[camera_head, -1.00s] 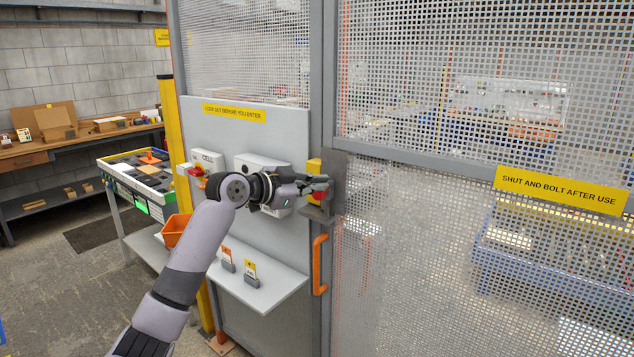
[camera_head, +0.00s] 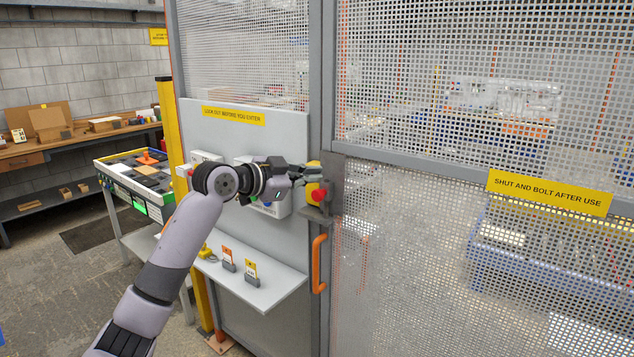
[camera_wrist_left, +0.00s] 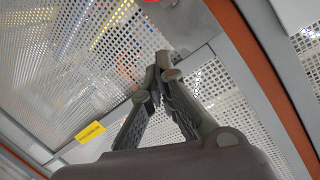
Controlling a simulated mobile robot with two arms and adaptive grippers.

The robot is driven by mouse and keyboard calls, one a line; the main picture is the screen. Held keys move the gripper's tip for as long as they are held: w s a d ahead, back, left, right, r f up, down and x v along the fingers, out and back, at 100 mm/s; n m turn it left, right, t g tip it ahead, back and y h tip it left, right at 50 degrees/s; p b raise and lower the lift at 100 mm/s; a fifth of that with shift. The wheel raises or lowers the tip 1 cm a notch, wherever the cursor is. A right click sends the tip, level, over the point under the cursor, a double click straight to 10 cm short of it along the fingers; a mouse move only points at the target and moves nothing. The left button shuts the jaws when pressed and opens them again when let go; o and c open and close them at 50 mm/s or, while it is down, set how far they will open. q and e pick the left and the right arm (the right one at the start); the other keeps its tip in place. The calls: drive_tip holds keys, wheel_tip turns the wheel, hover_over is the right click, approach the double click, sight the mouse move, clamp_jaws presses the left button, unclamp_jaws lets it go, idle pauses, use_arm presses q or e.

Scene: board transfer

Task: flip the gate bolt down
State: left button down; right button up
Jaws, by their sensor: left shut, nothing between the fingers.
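The gate bolt is at the gate's latch edge: a red knob (camera_head: 318,194) beside a yellow block (camera_head: 313,183), next to a grey plate (camera_head: 334,183) on the post. My left gripper (camera_head: 319,174) is shut and empty, its fingertips just above the red knob and in front of the yellow block's upper part. I cannot tell whether they touch the bolt. My right gripper is not in view.
An orange handle (camera_head: 319,264) is below the bolt. The mesh gate (camera_head: 430,260) carries a yellow sign (camera_head: 549,193). A panel with a control box and a small shelf (camera_head: 262,292) holding yellow and orange tags lies left of the post. A parts table (camera_head: 140,175) stands farther left.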

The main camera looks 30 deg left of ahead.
use_arm(q)
drive_tip(key=b+v, duration=0.2)
drive_tip(key=v, duration=0.4)
drive_tip(key=shift+s+b, duration=0.15)
drive_tip(key=shift+b, duration=0.2)
drive_tip(key=shift+a+f, duration=0.1)
drive_tip(key=shift+a, duration=0.1)
